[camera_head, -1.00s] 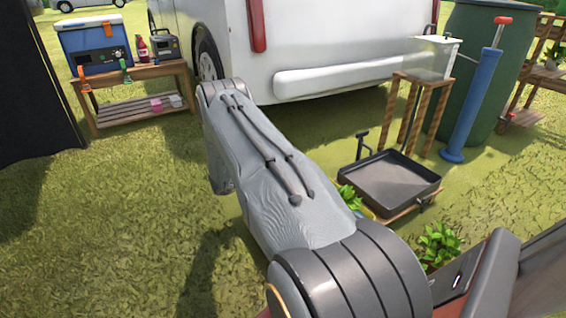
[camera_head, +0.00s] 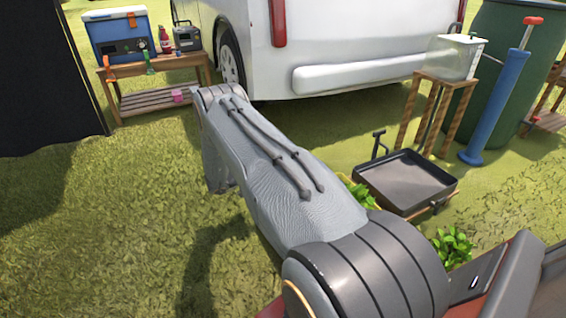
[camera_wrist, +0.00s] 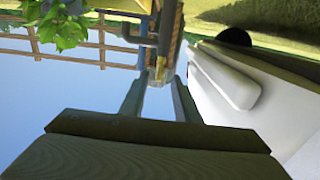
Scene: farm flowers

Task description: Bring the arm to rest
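My grey arm runs across the middle of the head view, from the lower centre up to a joint at the upper left. My gripper is out of sight in that view. In the wrist view my gripper (camera_wrist: 158,82) shows two dark fingers held apart, with a clear gap between them. I see nothing held between them. A dark bracket and a small yellow part show beyond the fingertips, and I cannot tell how far off they are.
A white van (camera_head: 340,45) stands behind my arm. A wooden table (camera_head: 150,82) bears a blue cooler (camera_head: 118,38). A black tray (camera_head: 406,180), a stand (camera_head: 440,90), a blue pump (camera_head: 497,105) and a green barrel (camera_head: 500,50) are at right. Grass at lower left is clear.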

